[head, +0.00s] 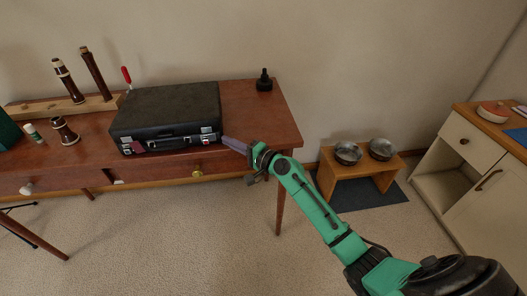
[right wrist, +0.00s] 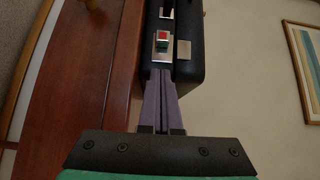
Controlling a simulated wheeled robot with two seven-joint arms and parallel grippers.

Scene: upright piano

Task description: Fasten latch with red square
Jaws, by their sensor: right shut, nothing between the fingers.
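A black case (head: 165,108) lies with its lid down on the wooden desk. Its front carries a handle and a metal latch near each end. The right-hand latch (head: 207,135) shows in the right wrist view as a silver plate (right wrist: 161,55) with a red square (right wrist: 163,35) and a green patch beside it. I cannot tell for certain whether this latch is fastened. My right gripper (head: 226,140) is shut and empty, its fingertips (right wrist: 160,72) right by the near end of that latch plate; whether they touch is unclear. My left gripper is out of view.
The desk (head: 255,115) bears clarinet-like pieces (head: 92,72), a red-handled tool (head: 126,77) and a black bottle-like item (head: 264,80). A low stool with two bowls (head: 348,153) stands right of the desk. A cabinet (head: 470,155) is far right.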

